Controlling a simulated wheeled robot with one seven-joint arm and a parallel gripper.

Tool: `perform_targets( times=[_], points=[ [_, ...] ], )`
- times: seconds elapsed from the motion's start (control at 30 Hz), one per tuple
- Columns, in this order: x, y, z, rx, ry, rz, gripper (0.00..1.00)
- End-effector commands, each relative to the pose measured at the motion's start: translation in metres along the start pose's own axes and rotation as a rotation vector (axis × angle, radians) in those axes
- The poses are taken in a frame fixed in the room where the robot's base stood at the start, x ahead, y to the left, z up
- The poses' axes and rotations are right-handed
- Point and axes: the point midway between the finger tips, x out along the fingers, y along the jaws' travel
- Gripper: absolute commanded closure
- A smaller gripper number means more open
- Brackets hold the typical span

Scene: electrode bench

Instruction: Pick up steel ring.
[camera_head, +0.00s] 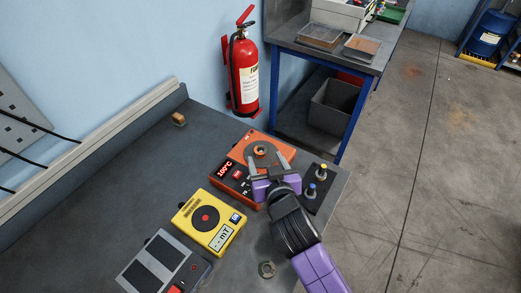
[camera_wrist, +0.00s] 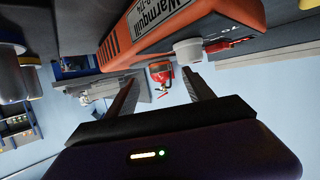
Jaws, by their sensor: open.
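Two small ring-shaped pieces show in the head view. A grey ring (camera_head: 267,269) lies flat on the bench near its front edge, below my gripper in the picture. A copper-coloured ring (camera_head: 261,150) sits on the round plate of the orange hotplate (camera_head: 236,184). The grey one looks more like steel. My gripper (camera_head: 268,168) is open, with its fingers spread over the hotplate, just in front of the copper-coloured ring. In the wrist view nothing is seen gripped between the fingers (camera_wrist: 160,76), and neither ring can be made out.
A yellow meter (camera_head: 209,221) and a grey device (camera_head: 163,267) stand left of the grey ring. A dark block with yellow and blue knobs (camera_head: 318,186) stands right of my gripper. A small brown block (camera_head: 179,119) lies at the back. The bench's left middle is clear.

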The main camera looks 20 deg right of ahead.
Motion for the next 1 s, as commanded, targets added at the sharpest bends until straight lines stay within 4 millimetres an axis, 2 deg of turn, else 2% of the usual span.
perform_targets(
  times=[0.33,0.67,0.9,0.97,1.0],
  points=[
    [0.042,-0.002,-0.004,0.0,0.0,0.0,0.39],
    [0.047,-0.002,-0.002,0.0,0.0,-0.001,0.39],
    [0.047,-0.002,-0.002,0.0,0.0,-0.001,0.86],
    [0.047,-0.002,-0.002,0.0,0.0,-0.001,0.98],
    [0.047,-0.002,-0.002,0.0,0.0,-0.001,1.0]
  ],
)
